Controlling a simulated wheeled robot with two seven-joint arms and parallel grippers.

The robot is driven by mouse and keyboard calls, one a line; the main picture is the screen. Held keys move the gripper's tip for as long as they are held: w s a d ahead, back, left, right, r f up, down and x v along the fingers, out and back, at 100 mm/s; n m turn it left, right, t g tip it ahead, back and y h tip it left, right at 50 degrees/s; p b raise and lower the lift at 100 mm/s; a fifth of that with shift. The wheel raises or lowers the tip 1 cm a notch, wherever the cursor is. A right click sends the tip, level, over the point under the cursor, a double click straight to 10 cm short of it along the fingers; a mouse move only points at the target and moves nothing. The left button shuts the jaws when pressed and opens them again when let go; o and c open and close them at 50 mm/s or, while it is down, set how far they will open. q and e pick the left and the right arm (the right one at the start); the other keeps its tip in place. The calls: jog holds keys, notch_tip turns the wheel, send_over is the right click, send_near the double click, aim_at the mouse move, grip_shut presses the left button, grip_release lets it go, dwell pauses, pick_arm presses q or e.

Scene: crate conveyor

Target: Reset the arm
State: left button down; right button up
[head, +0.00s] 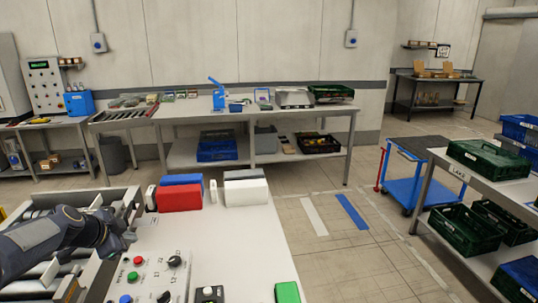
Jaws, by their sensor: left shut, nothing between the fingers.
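My left arm comes in from the left edge in the head view. My left gripper (112,234) is dark and shut, with nothing held. It is over the roller conveyor (119,198), just left of the white worktop (240,250). My right gripper is not in view.
A red box (180,198), a blue box (181,179) and white boxes (246,192) stand at the worktop's far edge. A button panel (150,272) is near the gripper. A green object (287,292) lies at the front. Shelves with green crates (488,158) stand right.

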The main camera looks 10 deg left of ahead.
pick_arm(q)
jog(key=s+d+r+n+g+h, duration=0.15)
jog(key=s+d+r+n, duration=0.25)
jog(key=s+d, duration=0.85)
jog(key=s+d+f+n, duration=0.2)
jog(key=s+d, duration=0.1)
jog(key=s, duration=0.2)
jog(key=s+d+f+n+g+h, duration=0.1)
jog(key=s+d+n, duration=0.1)
jog(key=s+d, duration=0.2)
jog(key=s+d+f+n, duration=0.2)
jog(key=s+d+n, duration=0.1)
jog(key=s, duration=0.3)
jog(key=shift+s+d+f+g, duration=0.2)
jog(key=shift+d+f+g, duration=0.15)
jog(key=shift+d, duration=0.2)
jog(key=shift+s+d+f+n, duration=0.15)
jog(key=shift+s+f+n, duration=0.05)
jog(key=shift+s+n, duration=0.2)
jog(key=shift+w, duration=0.1)
